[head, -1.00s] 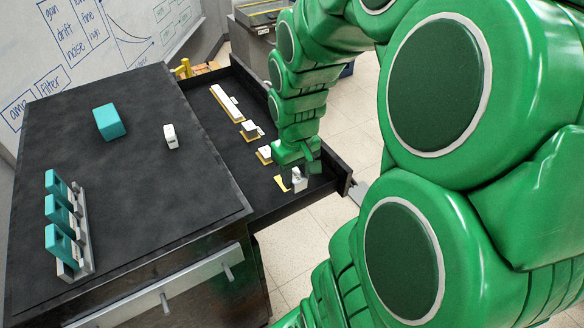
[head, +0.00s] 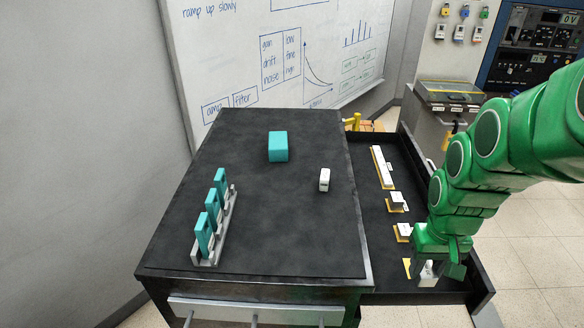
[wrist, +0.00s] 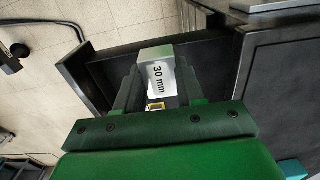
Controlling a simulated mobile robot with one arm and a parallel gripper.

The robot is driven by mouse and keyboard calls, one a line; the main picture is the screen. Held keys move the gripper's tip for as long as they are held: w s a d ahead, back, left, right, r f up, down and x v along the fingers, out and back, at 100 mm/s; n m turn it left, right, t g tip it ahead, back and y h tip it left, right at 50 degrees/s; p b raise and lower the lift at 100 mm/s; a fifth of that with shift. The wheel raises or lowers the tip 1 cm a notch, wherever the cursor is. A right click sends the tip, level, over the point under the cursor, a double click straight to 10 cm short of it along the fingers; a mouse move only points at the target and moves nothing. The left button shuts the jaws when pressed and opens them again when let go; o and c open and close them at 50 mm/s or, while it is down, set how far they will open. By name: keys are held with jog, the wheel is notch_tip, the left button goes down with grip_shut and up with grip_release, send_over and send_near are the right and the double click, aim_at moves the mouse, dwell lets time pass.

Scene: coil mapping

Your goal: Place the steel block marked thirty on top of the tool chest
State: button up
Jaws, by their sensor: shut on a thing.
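The steel block marked "30 mm" (wrist: 160,72) is between the two fingers of my gripper (wrist: 157,95) in the wrist view. My gripper is shut on it. In the head view my gripper (head: 438,268) is at the near right end of the open drawer, and the block (head: 428,272) shows as a pale shape at the fingers. A yellow recess (head: 407,268) lies beside it; I cannot tell whether the block is clear of the drawer floor. The tool chest (head: 280,230) has a broad black top, left of the drawer.
On the chest top are a teal block (head: 278,147), a small white block (head: 324,180) and a grey rack (head: 212,248) with teal pieces. The drawer (head: 385,150) holds a long white block and smaller ones (head: 404,231). The top's front right is clear.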

jog(key=w+a+r, duration=0.4)
jog(key=a, duration=0.6)
jog(key=w+a+r, duration=0.4)
jog(key=a+r, duration=0.1)
jog(key=a, duration=0.5)
jog(key=w+a+r, duration=0.4)
jog(key=a, duration=0.6)
send_over(265, 194)
jog(key=s, duration=0.1)
jog(key=f, duration=0.9)
jog(key=shift+d, duration=0.2)
jog(key=shift+w+a+f, duration=0.15)
jog(key=shift+w+f, duration=0.25)
jog(key=shift+f, duration=1.6)
jog(key=shift+f, duration=0.1)
jog(key=o, duration=1.1)
